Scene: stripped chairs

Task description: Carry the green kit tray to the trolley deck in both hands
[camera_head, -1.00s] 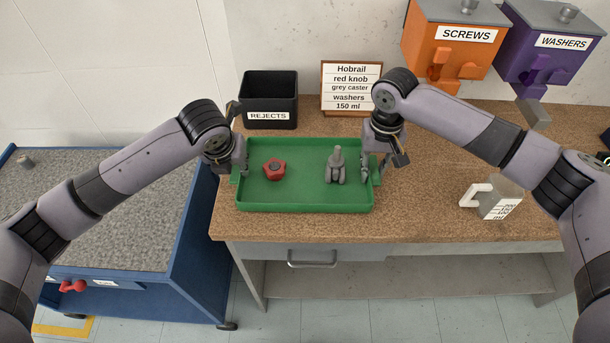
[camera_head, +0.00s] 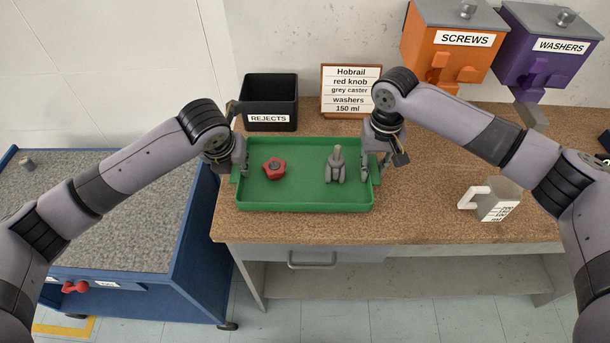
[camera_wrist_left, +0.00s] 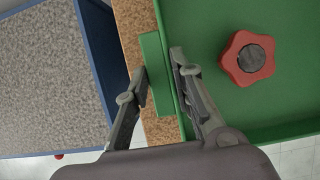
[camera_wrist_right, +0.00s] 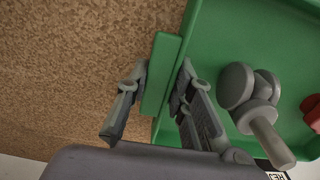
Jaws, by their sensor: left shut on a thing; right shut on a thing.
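The green kit tray (camera_head: 305,206) rests on the brown workbench (camera_head: 430,222). In it lie a red knob (camera_head: 274,168) at the left and a grey caster (camera_head: 336,168) at the right. My left gripper (camera_head: 240,172) is shut on the tray's left handle, with a finger on either side of it in the left wrist view (camera_wrist_left: 159,68). My right gripper (camera_head: 374,172) is shut on the right handle, which shows between its fingers in the right wrist view (camera_wrist_right: 162,70). The blue trolley's grey deck (camera_head: 110,228) is at the left, lower than the bench.
A black rejects bin (camera_head: 270,104) and a recipe sign (camera_head: 350,92) stand behind the tray. A measuring jug (camera_head: 496,202) stands to the right. Orange screws (camera_head: 452,45) and purple washers (camera_head: 545,50) dispensers hang at the back. The deck is mostly clear, with a small grey peg (camera_head: 27,164) at its far corner.

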